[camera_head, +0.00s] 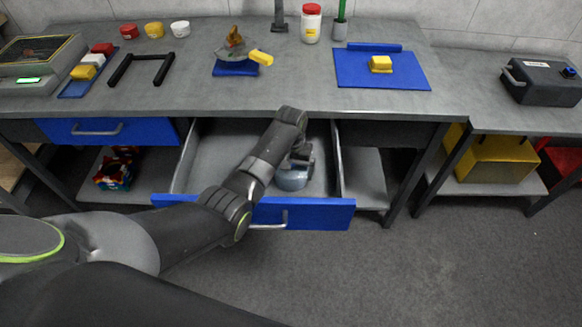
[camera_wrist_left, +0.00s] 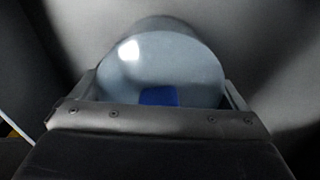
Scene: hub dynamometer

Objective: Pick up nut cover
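A round, smooth, light blue-grey object (camera_head: 292,181), which looks like the nut cover, is in the open drawer in the head view. My left gripper (camera_head: 301,157) reaches down into the drawer right at it and partly hides it. In the left wrist view the rounded cover (camera_wrist_left: 160,65) fills the space between the two fingers of my left gripper (camera_wrist_left: 162,92), with a small blue patch on its lower face. The fingers flank it closely; whether they press on it cannot be told. My right gripper is out of view.
The open drawer (camera_head: 330,213) has a blue front and grey side walls around my left gripper. The workbench (camera_head: 300,87) above carries a blue mat (camera_head: 352,75) with a yellow block, a red-lidded jar (camera_head: 311,27) and a black U-shaped frame (camera_head: 141,62).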

